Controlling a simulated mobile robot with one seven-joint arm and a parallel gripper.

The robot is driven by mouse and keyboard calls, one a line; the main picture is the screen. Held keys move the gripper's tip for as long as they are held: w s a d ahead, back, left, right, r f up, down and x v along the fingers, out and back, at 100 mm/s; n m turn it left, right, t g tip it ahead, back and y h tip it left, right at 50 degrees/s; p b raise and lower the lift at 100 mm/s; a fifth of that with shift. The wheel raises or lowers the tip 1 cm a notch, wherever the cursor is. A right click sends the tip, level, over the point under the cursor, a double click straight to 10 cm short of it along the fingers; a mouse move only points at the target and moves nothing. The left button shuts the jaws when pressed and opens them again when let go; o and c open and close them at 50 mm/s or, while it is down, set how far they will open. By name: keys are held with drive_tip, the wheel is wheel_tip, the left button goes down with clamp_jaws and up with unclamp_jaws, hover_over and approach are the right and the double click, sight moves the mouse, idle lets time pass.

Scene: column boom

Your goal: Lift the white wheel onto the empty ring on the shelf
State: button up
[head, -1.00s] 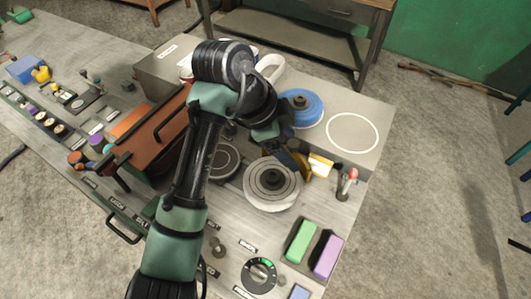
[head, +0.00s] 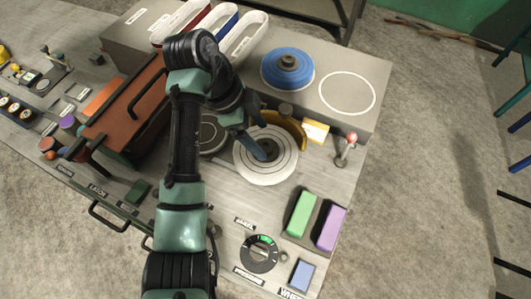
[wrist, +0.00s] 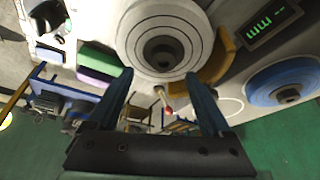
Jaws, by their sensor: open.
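The white wheel (head: 270,174) lies flat on the workbench, with dark rings and a dark hub; in the wrist view its face and hub (wrist: 163,48) fill the top middle. My gripper (head: 264,150) is over the wheel in the head view and partly covers the hub. In the wrist view the two blue fingers of my gripper (wrist: 159,76) are spread, with nothing between them, and the hub lies just beyond their tips. The empty white ring (head: 347,92) is marked on the raised grey shelf (head: 322,65), right of a blue wheel (head: 287,72).
A curved yellow piece (head: 293,128) borders the wheel's far side. A red-tipped lever (head: 346,146) stands below the shelf's front. Green (head: 300,213) and purple (head: 330,228) blocks lie nearer. White-rimmed bins (head: 243,35) stand left of the blue wheel.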

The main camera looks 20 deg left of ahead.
sight(267, 145)
drive_tip(key=shift+p+x, duration=0.6)
drive_tip(key=shift+x, duration=1.35)
drive_tip(key=shift+w+a, duration=0.2)
clamp_jaws()
